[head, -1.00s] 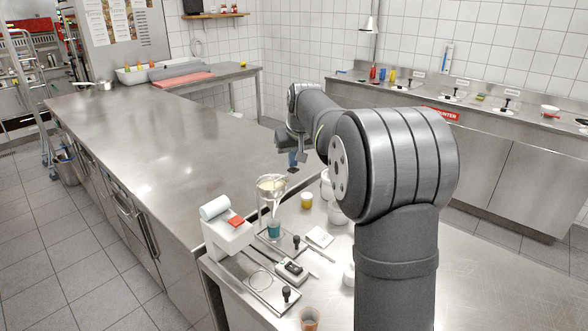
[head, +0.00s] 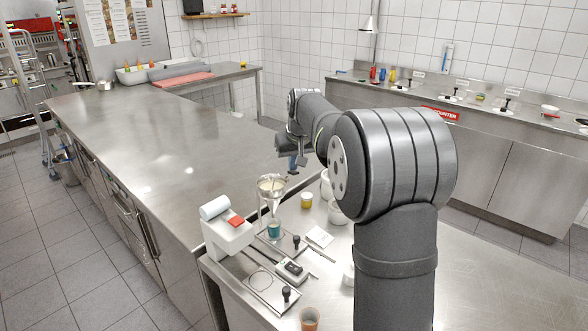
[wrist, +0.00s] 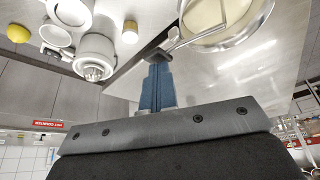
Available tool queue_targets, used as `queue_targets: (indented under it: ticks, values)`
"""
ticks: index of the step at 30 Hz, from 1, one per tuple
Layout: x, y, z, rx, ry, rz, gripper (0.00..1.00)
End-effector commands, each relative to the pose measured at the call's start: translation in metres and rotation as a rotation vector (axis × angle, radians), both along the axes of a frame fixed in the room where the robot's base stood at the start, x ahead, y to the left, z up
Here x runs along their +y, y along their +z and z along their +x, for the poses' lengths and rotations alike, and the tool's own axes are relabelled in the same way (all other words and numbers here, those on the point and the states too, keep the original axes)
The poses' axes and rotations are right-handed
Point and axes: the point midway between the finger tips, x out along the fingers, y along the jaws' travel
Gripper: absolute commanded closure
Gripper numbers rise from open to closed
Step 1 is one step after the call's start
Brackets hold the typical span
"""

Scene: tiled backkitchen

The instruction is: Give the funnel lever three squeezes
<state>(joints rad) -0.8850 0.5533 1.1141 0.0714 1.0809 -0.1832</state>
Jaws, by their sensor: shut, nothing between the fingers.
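The metal funnel (head: 271,187) holds something cream-coloured and stands in a wire stand above a teal cup (head: 274,230). The funnel's round bowl (wrist: 232,38) also shows at the upper right of the wrist view. Its lever (wrist: 190,39) is a thin rod running from the bowl to a dark end piece by my fingertips. My gripper (head: 293,168) is just behind and to the right of the funnel in the head view. Its blue fingers (wrist: 157,72) are shut with nothing between them. The tips are close to the lever's end; I cannot tell whether they touch it.
A brown cup (head: 310,318) stands at the front. The long steel counter (head: 150,150) is mostly clear.

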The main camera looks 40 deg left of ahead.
Motion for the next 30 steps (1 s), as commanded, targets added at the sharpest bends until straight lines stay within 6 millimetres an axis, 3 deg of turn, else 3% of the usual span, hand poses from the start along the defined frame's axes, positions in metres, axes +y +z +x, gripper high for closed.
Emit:
queue_targets:
  ticks: [18,30]
  values:
    - [0.000,0.037,0.000,-0.001,0.000,0.002,1.00]
    - [0.000,0.040,0.000,0.000,0.000,0.001,1.00]
